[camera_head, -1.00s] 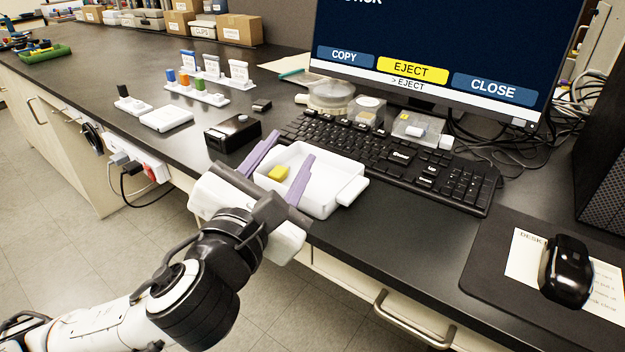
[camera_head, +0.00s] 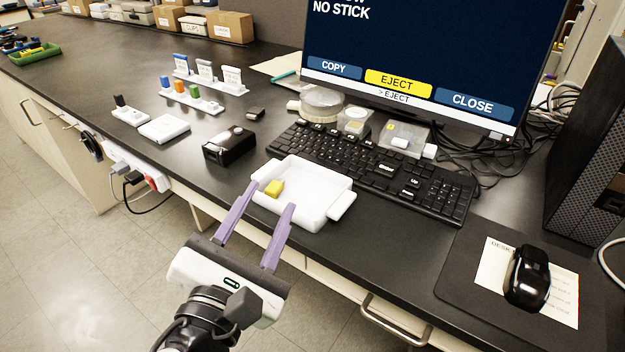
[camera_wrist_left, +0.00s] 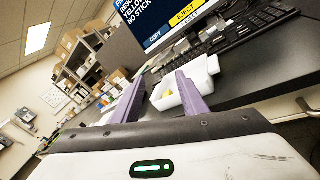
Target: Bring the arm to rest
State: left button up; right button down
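My left gripper (camera_head: 255,222) is open and empty, with its two purple fingers apart, in front of the bench edge and just short of the white tray (camera_head: 318,215). In the left wrist view the open fingers (camera_wrist_left: 160,97) point at the tray (camera_wrist_left: 205,69), which shows partly behind the right finger. My right gripper is in neither view.
Behind the tray are a keyboard (camera_head: 372,168) and a monitor (camera_head: 420,50) reading EJECT. A black box (camera_head: 229,146) stands left of the tray. A mouse (camera_head: 527,277) lies on a mat at right. The floor (camera_head: 90,270) left of my arm is clear.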

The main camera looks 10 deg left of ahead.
pick_arm(q)
jog(key=s+a+f+n+g+y, duration=0.15)
jog(key=f+n+g, duration=0.25)
jog(key=f+n, duration=0.45)
jog(key=s+a+f+n+g+y, duration=0.1)
jog(key=s+a+f+n+g, duration=0.3)
jog(key=n, duration=0.8)
jog(key=s+f+n+g+h, duration=0.3)
jog(key=s+f+n+g, duration=0.3)
jog(key=s+f+n, duration=1.05)
jog(key=w+d+f+n+t+h, duration=0.2)
jog(key=w+d+f+n+t, duration=0.1)
jog(key=w+f, duration=0.5)
jog(key=shift+w+d+f+t, duration=0.15)
jog(key=shift+d+f+t, duration=0.6)
jog(key=shift+f+t, duration=0.1)
